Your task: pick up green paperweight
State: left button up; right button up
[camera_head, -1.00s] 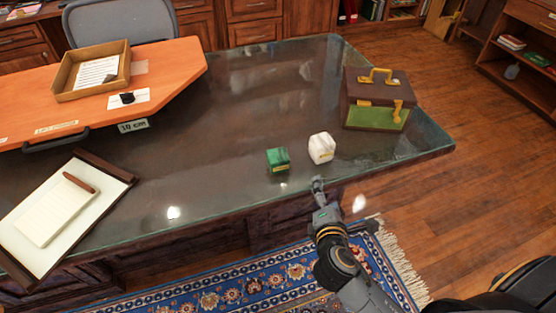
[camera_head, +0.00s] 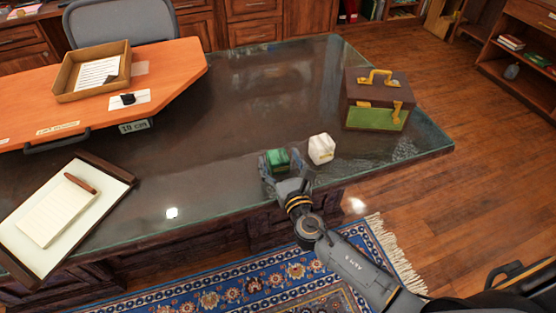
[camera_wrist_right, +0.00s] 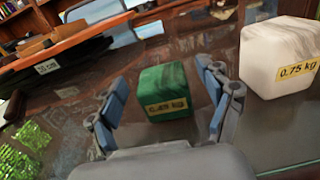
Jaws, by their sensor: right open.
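The green paperweight (camera_head: 278,157) is a small green cube on the glass-topped desk, near its front edge. In the right wrist view the paperweight (camera_wrist_right: 165,90) carries a yellow label reading 0.45 kg. My right gripper (camera_head: 280,162) is open, its fingers at either side of the paperweight. In the right wrist view the gripper (camera_wrist_right: 163,110) has one finger left of the cube and the other close to its right side. I cannot tell whether either finger touches it. My left gripper is not in view.
A white cube (camera_head: 321,149), labelled 0.75 kg, stands just right of the green one. A brown and green case (camera_head: 378,100) is at the desk's right. A writing pad (camera_head: 55,214) and an orange board (camera_head: 178,70) lie left. The desk's middle is clear.

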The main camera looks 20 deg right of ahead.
jog(key=w, duration=0.5)
jog(key=shift+w, duration=0.3)
grip_shut()
jog(key=shift+r, duration=0.1)
